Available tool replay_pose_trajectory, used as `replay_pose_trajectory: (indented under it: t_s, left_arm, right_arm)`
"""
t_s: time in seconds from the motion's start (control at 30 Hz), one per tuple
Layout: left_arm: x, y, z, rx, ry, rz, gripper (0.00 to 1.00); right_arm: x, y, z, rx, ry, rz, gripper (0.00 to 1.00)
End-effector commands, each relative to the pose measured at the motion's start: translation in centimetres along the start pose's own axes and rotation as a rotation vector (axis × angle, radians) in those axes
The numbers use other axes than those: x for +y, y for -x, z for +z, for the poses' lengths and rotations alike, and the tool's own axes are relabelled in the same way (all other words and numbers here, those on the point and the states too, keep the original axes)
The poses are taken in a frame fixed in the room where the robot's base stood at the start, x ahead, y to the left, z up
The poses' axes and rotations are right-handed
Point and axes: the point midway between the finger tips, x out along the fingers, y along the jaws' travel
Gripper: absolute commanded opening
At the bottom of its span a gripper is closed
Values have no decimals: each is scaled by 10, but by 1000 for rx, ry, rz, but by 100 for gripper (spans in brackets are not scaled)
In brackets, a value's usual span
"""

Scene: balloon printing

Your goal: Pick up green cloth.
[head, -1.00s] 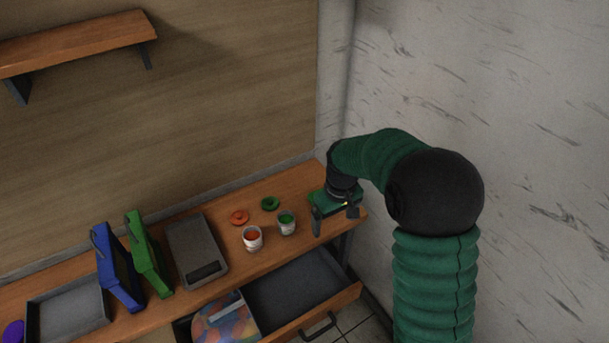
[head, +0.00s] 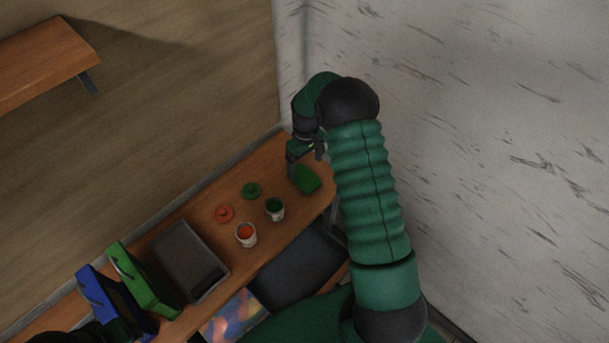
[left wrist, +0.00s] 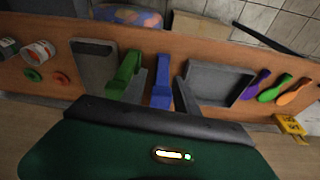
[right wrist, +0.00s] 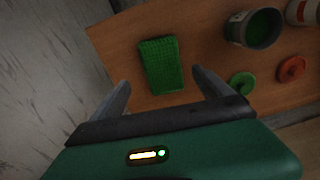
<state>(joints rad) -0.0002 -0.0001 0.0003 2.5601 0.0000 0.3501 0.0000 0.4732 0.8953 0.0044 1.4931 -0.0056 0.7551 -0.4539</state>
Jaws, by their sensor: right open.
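The green cloth (head: 307,179) lies flat on the right end of the wooden table. It shows whole in the right wrist view (right wrist: 159,64), a textured green rectangle. My right gripper (head: 306,161) is above and behind the cloth in the head view, open and empty. In the right wrist view its two fingers (right wrist: 160,92) are spread wide, with the cloth ahead between their lines and apart from them.
An open can of green paint (head: 275,208), a can of orange paint (head: 246,234), a green ring (head: 251,190) and an orange ring (head: 224,213) stand left of the cloth. A wall borders the right.

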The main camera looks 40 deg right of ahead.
Motion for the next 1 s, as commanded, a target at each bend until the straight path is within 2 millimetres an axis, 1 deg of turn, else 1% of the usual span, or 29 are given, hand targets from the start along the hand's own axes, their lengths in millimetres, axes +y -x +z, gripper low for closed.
replay_pose_trajectory:
  t_s: [0.17,0.27,0.3,0.4,0.5,0.63,1.0]
  left_arm:
    - [0,10,-2,0,0,0,36]
    - [0,21,-5,0,1,0,36]
    - [0,21,-5,0,1,0,36]
    - [0,23,-5,0,1,0,36]
    - [0,22,-5,0,1,0,36]
    - [0,21,-5,0,0,0,36]
    - [0,21,-5,0,0,0,36]
  right_arm:
    - [-2,-15,2,0,1,0,89]
    - [-1,-33,3,-1,0,0,89]
    - [0,-42,3,0,0,0,89]
    - [1,-56,2,2,0,0,89]
    - [1,-60,1,3,0,1,89]
    - [1,-60,1,3,0,1,89]
    - [0,-59,1,3,0,2,41]
